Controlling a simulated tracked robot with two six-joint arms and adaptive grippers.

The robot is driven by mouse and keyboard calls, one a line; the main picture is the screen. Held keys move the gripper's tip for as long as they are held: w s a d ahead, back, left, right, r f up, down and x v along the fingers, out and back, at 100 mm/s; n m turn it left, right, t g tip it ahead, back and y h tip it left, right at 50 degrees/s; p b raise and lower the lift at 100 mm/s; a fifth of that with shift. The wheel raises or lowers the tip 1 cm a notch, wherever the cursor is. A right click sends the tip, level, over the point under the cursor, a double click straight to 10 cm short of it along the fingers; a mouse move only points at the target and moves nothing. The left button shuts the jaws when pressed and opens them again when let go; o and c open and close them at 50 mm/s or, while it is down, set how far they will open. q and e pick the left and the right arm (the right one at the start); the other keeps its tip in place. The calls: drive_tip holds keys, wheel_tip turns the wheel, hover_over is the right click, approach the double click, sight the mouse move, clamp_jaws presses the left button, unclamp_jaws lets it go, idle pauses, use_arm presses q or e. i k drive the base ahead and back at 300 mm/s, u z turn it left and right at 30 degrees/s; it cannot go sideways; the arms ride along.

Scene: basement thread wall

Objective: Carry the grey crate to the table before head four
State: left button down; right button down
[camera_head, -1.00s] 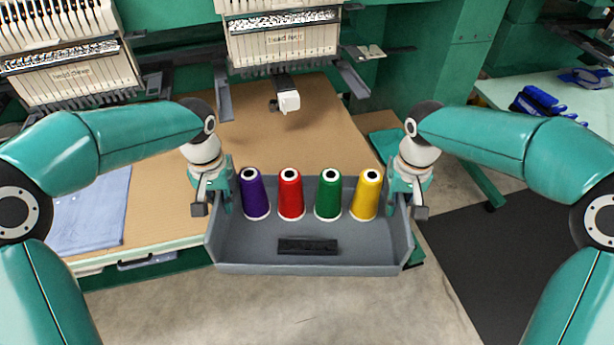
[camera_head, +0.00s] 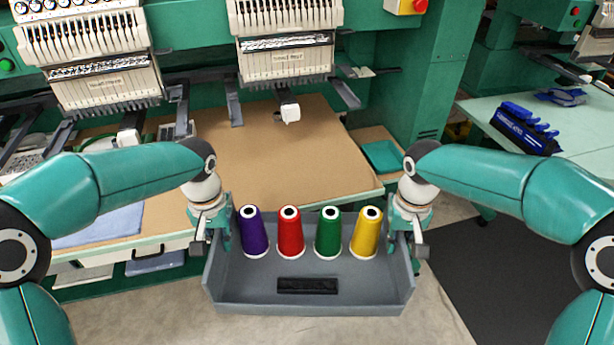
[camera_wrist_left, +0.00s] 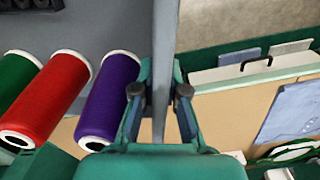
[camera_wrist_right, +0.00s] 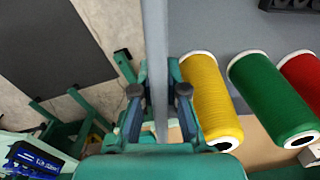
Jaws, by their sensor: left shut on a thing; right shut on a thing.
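The grey crate (camera_head: 250,288) hangs in front of me, holding a purple spool (camera_head: 254,238), a red spool (camera_head: 291,240), a green spool (camera_head: 328,240) and a yellow spool (camera_head: 366,240), all upright. My left gripper (camera_head: 200,240) is shut on the crate's left wall, which passes between its fingers in the left wrist view (camera_wrist_left: 160,92). My right gripper (camera_head: 418,245) is shut on the right wall, as in the right wrist view (camera_wrist_right: 160,92). The tan table (camera_head: 310,150) lies beyond the crate, before a sewing head (camera_head: 285,60) whose label is too small to read surely.
A dark block (camera_head: 307,286) shows inside the crate near its front. Blue folded cloth (camera_head: 100,228) lies on the table at left. Another sewing head (camera_head: 105,85) stands left. At right are a pale table (camera_head: 580,140) with a blue rack (camera_head: 522,128), and a dark mat (camera_head: 490,280).

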sight(293, 186)
drive_tip(key=u, duration=0.15)
drive_tip(key=i, duration=0.9)
drive_tip(key=z, duration=0.05)
